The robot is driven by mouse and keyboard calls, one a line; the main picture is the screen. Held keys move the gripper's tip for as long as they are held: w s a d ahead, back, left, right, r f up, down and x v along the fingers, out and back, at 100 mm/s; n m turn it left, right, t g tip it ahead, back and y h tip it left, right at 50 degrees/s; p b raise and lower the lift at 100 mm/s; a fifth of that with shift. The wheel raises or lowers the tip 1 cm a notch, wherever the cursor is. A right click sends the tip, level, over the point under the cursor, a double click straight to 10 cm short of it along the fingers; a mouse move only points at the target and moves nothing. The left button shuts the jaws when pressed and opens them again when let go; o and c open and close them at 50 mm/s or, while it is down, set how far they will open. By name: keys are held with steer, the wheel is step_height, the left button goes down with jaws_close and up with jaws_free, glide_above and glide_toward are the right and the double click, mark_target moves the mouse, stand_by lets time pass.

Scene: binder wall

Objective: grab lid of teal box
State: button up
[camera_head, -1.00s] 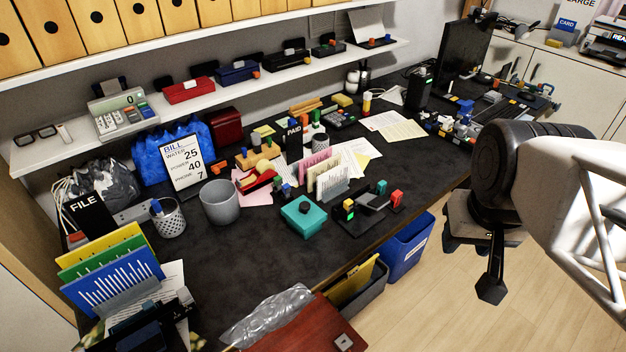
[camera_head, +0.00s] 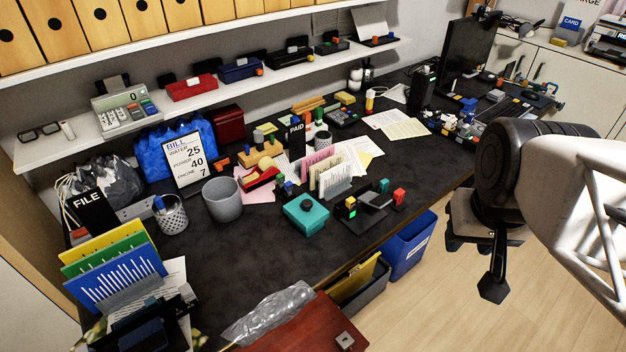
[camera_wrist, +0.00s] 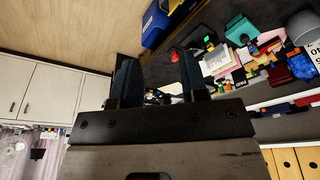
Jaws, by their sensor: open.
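The teal box (camera_head: 306,220) sits on the dark desk near its front edge, left of a small black stand with coloured blocks. Its teal lid is on top, with a round dark knob (camera_head: 306,204) in the middle. The teal box also shows in the wrist view (camera_wrist: 238,29), near the top right. My gripper (camera_wrist: 157,62) is open, with two dark fingers apart and nothing seen between them. In the head view my arm is at the right, over the floor beyond the desk's front edge, well away from the box.
A grey cup (camera_head: 222,201) stands left of the box. A card sorter (camera_head: 332,182) is close behind it, and the black stand (camera_head: 368,204) is close on its right. A red-brown case (camera_head: 300,325) with plastic wrap lies in front. A blue bin (camera_head: 408,248) stands below the desk edge.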

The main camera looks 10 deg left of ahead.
steer(key=shift+a, duration=0.1)
steer(key=w+a+f+m+g+y, duration=0.1)
steer(key=w+a+f+m+y, duration=0.5)
steer(key=w+a+f+m, duration=0.45)
steer(key=w+a+f+m+g+y, duration=0.2)
steer(key=w+a+f+m+y, duration=0.45)
steer(key=w, duration=0.75)
steer(key=m+t+y, duration=0.1)
steer(key=m+t, duration=0.2)
steer(key=m, duration=0.2)
glide_toward(310, 203)
steer(key=x, duration=0.3)
steer(key=shift+a+r, duration=0.2)
steer(key=shift+a, duration=0.05)
steer(key=shift+x, duration=1.25)
steer(key=shift+f, duration=0.1)
steer(key=shift+x, duration=2.55)
steer(key=shift+f, duration=0.2)
steer(key=shift+c, duration=0.5)
